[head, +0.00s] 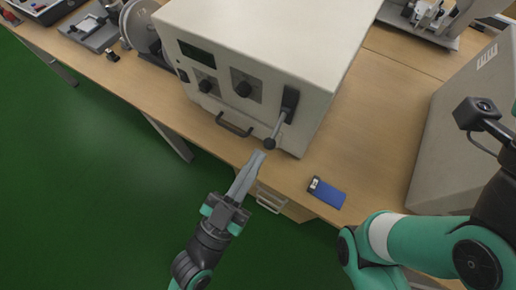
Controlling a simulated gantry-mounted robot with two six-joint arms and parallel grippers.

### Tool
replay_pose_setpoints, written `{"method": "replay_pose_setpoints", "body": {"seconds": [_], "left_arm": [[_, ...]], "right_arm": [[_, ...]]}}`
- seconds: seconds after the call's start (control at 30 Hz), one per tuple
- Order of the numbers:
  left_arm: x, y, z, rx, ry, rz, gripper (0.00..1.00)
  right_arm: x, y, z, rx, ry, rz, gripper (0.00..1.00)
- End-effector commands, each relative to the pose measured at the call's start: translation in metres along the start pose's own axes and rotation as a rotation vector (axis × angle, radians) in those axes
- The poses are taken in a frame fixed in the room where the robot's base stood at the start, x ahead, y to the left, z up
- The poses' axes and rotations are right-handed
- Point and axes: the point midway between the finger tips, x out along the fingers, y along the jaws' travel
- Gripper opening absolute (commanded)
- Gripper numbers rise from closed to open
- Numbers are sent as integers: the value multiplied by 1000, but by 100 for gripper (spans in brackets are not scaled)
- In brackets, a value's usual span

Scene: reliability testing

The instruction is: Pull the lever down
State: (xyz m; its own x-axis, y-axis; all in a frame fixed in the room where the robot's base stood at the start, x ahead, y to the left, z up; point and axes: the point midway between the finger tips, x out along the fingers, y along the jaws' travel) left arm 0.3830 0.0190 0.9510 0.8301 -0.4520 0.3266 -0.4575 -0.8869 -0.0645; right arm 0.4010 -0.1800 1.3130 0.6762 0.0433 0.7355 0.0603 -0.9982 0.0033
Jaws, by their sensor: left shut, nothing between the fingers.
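The lever (279,125) is on the front right of a white box-shaped machine (270,40). Its metal rod comes out of a black slotted plate and ends in a dark ball knob, and it points downward in the picture. My left gripper (259,156) is shut and empty. Its fingertips are just below the knob in the picture; I cannot tell whether they touch it.
A blue clipboard-like object (327,193) lies right of the lever. A large grey case (465,130) stands at the right. Other equipment (95,25) is at the left.

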Motion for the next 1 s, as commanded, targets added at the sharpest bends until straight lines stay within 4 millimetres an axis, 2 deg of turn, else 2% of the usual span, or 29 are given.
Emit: {"method": "replay_pose_setpoints", "body": {"seconds": [0.03,0.1,0.33,0.53,1.0], "left_arm": [[-13,1,24,-2,-6,0,0],[-25,1,37,-2,-3,-2,0],[-56,3,68,0,4,-2,0],[-65,3,74,-1,6,-2,0],[-65,3,71,-1,7,-2,0]], "right_arm": [[-15,0,14,0,2,0,74],[-26,0,25,0,-2,0,74],[-54,0,50,0,-1,0,74],[-60,0,56,0,-1,0,74],[-59,0,55,0,-1,0,74]]}}
